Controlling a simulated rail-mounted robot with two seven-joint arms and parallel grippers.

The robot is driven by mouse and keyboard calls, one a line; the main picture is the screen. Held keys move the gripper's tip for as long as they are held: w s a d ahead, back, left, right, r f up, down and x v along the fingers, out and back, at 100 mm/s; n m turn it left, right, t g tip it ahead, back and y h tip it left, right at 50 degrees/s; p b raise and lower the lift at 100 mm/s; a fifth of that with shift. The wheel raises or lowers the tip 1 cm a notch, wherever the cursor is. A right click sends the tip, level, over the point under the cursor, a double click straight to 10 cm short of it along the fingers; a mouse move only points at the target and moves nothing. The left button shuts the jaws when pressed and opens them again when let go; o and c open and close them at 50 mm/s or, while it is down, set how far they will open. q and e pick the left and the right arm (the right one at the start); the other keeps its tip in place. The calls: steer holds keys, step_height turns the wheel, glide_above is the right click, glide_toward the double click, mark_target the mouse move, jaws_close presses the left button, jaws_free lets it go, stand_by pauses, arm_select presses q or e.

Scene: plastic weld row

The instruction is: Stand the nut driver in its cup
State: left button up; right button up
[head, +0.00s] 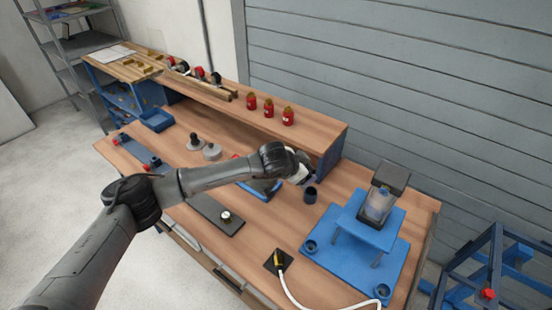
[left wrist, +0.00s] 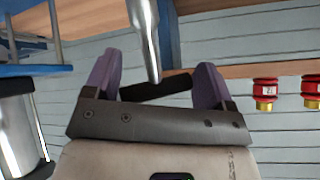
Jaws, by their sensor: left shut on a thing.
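My left gripper (head: 304,177) is over the right half of the bench, just above and behind the dark cup (head: 310,195). In the left wrist view its purple fingers (left wrist: 155,85) are apart, with a black piece between them. A shiny metal shaft (left wrist: 145,40) runs from that piece to the top edge. I take these as the nut driver, gripped between the fingers. In the head view the nut driver is hidden or too small to tell. The cup stands upright on the wood. My right gripper is not in view.
Right of the cup is a blue fixture (head: 368,229) with a dark-topped press (head: 390,178). Red jars (head: 268,108) stand on the raised shelf (head: 220,97) behind. A black pad with a cable (head: 278,261) lies in front. A blue tray (head: 262,188) is left of the cup.

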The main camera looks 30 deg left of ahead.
arm_select(q)
steer(key=r, duration=0.1)
steer(key=w+d+r+m+h, duration=0.1)
steer(key=shift+w+d+r+m+t, duration=0.15)
steer(key=shift+r+m+t, duration=0.15)
steer(key=shift+r+t, duration=0.1)
steer(key=shift+w+d+h, duration=0.1)
steer(key=shift+d+h, duration=0.25)
steer(key=shift+h, duration=0.05)
steer(key=shift+f+t, duration=0.15)
steer(key=shift+t, duration=0.25)
steer(key=shift+f+b, duration=0.5)
steer(key=shift+f, duration=0.1)
step_height(320, 180, down, 3)
steer(key=shift+f+b, duration=0.2)
steer(key=shift+b, duration=0.65)
steer(key=shift+a+b, duration=0.1)
steer(key=shift+b, duration=0.25)
steer(key=shift+f, duration=0.1)
